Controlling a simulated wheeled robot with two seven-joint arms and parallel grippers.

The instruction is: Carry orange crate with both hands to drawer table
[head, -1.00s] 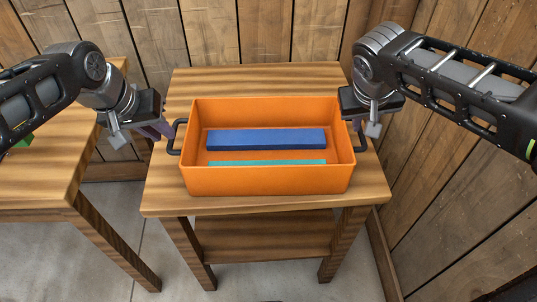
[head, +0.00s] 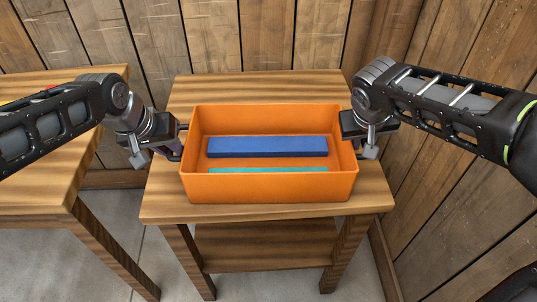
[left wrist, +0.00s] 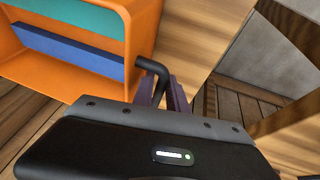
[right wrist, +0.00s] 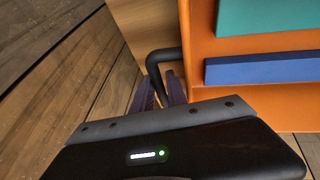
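The orange crate (head: 270,188) stands upright on a small wooden table (head: 160,205). It holds a blue block (head: 267,147) and a teal block (head: 268,170). My left gripper (head: 172,148) is at the crate's left handle; in the left wrist view its purple fingers (left wrist: 170,92) stand either side of the black handle (left wrist: 152,66), apart. My right gripper (head: 366,150) is at the right handle; in the right wrist view its fingers (right wrist: 160,88) straddle the black handle (right wrist: 155,58), with a gap showing. I cannot tell which table is the drawer table; no drawer shows.
Another wooden table (head: 40,195) stands at the left, partly behind my left arm, with a floor gap between the tables. Wooden walls (head: 455,215) close off the back and right side. The small table has a lower shelf (head: 265,245).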

